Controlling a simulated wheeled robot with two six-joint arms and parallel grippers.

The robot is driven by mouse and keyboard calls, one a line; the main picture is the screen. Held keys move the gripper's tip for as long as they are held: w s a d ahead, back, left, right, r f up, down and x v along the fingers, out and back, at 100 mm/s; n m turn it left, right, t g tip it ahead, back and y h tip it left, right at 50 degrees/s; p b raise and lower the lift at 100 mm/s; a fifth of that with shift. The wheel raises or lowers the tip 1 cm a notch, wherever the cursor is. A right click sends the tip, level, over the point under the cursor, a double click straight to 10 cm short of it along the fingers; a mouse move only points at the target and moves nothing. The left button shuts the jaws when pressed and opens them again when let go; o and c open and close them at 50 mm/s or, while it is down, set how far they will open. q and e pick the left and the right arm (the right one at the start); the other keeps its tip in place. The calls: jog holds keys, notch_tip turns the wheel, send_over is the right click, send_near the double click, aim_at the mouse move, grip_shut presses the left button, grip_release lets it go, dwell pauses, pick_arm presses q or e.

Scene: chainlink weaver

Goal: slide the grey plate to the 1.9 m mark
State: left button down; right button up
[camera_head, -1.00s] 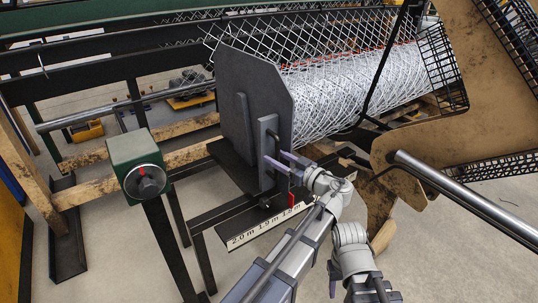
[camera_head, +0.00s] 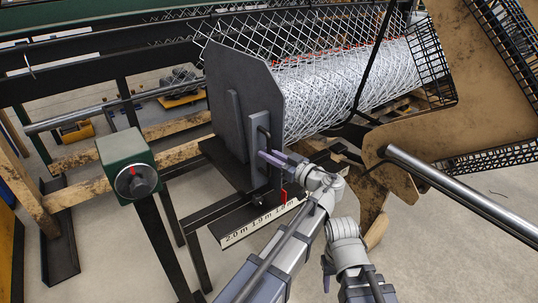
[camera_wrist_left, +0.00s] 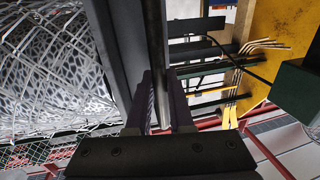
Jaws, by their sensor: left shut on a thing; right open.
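The grey plate (camera_head: 239,95) stands upright at the near end of the wire mesh roll in the head view. A dark handle bar (camera_head: 264,133) is fixed to its front, and also shows in the left wrist view (camera_wrist_left: 157,45). My left gripper (camera_head: 268,156) is shut on this handle; its fingers (camera_wrist_left: 161,98) flank the bar in the left wrist view. The white scale strip (camera_head: 250,228) below reads 2.0 m, 1.9 m and 1.8 m. A red pointer (camera_head: 284,195) under the plate is by the 1.8 m mark. My right gripper (camera_head: 327,273) is open and empty, low and right of the strip.
A green box with a black knob (camera_head: 136,180) stands left of the plate. The mesh roll (camera_head: 335,95) lies behind the plate. A brown panel (camera_head: 440,130) and a steel bar (camera_head: 455,195) are at the right. Open floor (camera_head: 440,265) shows at lower right.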

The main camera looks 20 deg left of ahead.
dwell(0.8)
pick_arm(q)
jog(key=s+a, duration=0.6)
jog(key=s, duration=0.2)
jog(key=c, duration=0.8)
grip_release()
jog(key=shift+w, duration=0.1)
